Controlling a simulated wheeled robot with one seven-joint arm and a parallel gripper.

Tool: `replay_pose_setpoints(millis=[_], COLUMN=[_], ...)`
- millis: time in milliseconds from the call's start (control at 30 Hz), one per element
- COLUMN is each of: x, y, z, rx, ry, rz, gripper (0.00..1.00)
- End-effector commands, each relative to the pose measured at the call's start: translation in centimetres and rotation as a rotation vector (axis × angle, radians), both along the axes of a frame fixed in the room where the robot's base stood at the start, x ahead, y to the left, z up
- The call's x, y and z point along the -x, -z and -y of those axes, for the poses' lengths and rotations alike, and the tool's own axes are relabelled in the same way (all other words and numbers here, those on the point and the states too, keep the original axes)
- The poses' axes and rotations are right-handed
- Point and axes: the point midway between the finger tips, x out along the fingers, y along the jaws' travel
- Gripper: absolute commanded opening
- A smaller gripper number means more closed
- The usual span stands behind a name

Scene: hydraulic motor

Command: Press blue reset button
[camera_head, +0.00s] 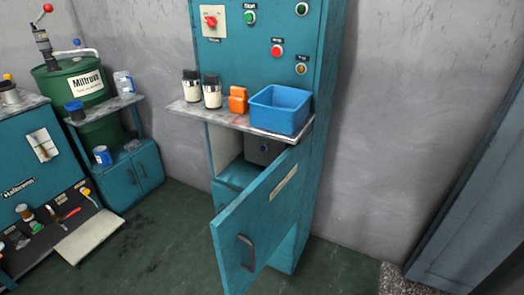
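A teal control cabinet (325,110) stands in the middle of the view, its lower door (262,215) swung open toward me. Inside the opening, under the shelf, is a dark grey box (252,156) with a small blue spot (263,148) on its face. This looks like the blue button, but it is too small to read any label. The door's top edge cuts off the lower part of the box. My gripper is not in view.
A shelf (190,112) above the opening carries a blue bin (279,110), an orange item (238,100) and two jars (212,92). Green, red and yellow panel buttons sit above. A green barrel (72,84) and workbench stand left. The floor (165,240) left of the door is clear.

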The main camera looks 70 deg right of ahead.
Motion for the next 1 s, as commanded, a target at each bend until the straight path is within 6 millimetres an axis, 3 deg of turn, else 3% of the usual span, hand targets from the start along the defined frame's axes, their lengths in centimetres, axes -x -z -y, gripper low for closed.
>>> replay_pose_setpoints(millis=[200,1000], x=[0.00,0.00], y=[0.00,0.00], z=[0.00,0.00], rx=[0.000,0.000], ry=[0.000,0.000], rz=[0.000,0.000], gripper=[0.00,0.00])
